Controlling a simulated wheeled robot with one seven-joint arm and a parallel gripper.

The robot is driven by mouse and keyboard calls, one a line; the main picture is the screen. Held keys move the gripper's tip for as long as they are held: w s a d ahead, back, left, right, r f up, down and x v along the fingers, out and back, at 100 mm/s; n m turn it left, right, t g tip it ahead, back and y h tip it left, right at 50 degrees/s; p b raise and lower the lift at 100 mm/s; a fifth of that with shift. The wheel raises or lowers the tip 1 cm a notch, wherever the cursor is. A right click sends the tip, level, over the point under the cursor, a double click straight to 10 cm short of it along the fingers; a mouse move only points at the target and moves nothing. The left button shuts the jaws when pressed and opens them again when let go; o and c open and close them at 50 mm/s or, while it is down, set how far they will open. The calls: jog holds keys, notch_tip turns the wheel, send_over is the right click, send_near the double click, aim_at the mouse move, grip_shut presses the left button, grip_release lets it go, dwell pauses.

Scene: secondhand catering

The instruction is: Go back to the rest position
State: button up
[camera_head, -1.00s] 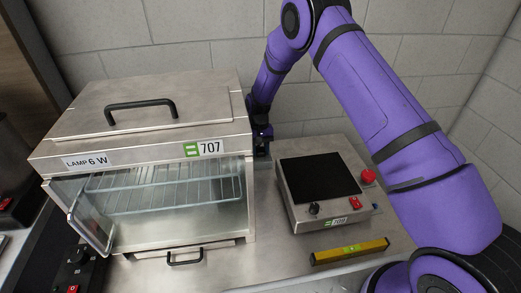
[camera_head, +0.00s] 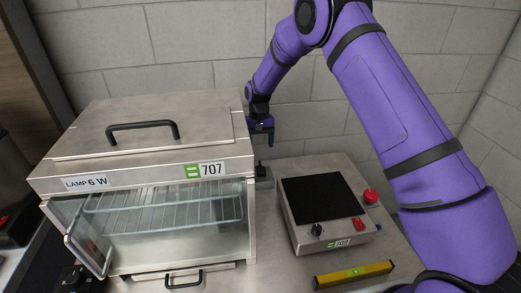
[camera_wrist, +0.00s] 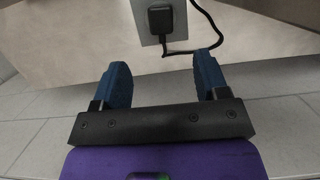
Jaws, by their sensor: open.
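My gripper (camera_head: 262,138) is behind the right rear corner of the steel cabinet, close to the back wall, and points down. In the wrist view, my gripper (camera_wrist: 163,85) shows two blue fingers spread apart with nothing between them. Beyond the fingertips is a black plug (camera_wrist: 160,18) on a grey plate, with a black cord curving off to the right. In the head view a small dark plug (camera_head: 262,168) on a grey socket block sits below the gripper, apart from it.
A steel display cabinet (camera_head: 150,158) labelled 707 stands left, its glass front (camera_head: 82,237) swung open. A black-topped unit (camera_head: 322,205) with a red button (camera_head: 370,196) stands right. A yellow level (camera_head: 353,274) lies in front. Free air is above the worktop's back.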

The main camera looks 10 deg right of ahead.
jog(key=shift+r, duration=0.1)
jog(key=s+d+r+t, duration=0.1)
jog(key=s+d+r, duration=0.3)
jog(key=r, duration=0.6)
jog(key=s+d+r+t, duration=0.1)
jog(key=s+d+r, duration=0.2)
jog(key=s+r, duration=0.45)
jog(key=s+d+r+t, duration=0.2)
jog(key=s+d+r, duration=0.15)
jog(key=r, duration=0.85)
jog(key=s+d+r+t, duration=0.1)
jog(key=s+d, duration=0.1)
jog(key=s, duration=0.7)
jog(key=s+d+r+t, duration=0.1)
jog(key=s+d+r, duration=0.1)
jog(key=s, duration=0.8)
jog(key=s+d+r+t, duration=0.2)
jog(key=s, duration=0.7)
jog(key=shift+s+d, duration=0.3)
jog(key=shift+d, duration=0.05)
jog(key=shift+c, duration=0.5)
